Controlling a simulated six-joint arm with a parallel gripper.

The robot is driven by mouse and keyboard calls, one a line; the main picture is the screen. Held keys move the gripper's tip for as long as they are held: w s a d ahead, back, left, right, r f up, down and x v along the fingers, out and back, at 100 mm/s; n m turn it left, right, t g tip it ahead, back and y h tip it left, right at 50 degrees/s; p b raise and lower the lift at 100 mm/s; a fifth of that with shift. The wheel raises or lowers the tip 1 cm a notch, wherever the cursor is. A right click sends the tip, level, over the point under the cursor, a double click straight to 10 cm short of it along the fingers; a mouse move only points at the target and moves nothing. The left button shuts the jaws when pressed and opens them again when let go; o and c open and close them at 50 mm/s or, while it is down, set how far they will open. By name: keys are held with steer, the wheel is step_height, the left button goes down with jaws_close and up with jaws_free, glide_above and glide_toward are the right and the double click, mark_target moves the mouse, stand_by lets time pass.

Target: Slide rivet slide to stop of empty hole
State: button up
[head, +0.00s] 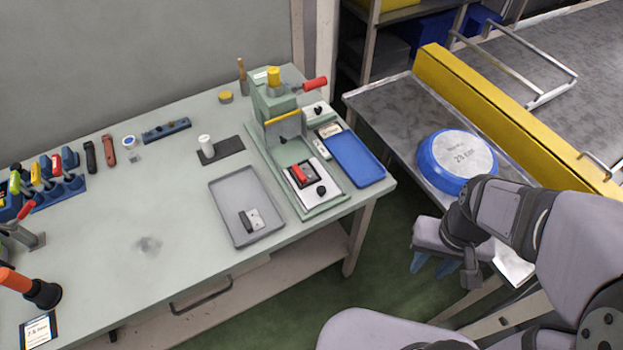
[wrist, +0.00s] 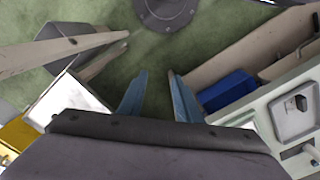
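The rivet slide seems to be the light plate with a red block (head: 299,174) and black knobs, on the front of the green press fixture (head: 322,211) at the bench's right end. The stops and any empty hole are too small to make out. My gripper (head: 432,266) hangs over the floor, right of the bench and well apart from the fixture. In the wrist view its two blue fingers (wrist: 160,98) stand apart with nothing between them.
A grey tray (head: 226,213) holding a small metal part lies left of the fixture; a blue tray (head: 357,160) lies right. A blue round pan (head: 442,178) sits on the metal conveyor table behind my arm. Tools line the bench's left side. The bench's front middle is clear.

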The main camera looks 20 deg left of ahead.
steer(key=shift+o, duration=1)
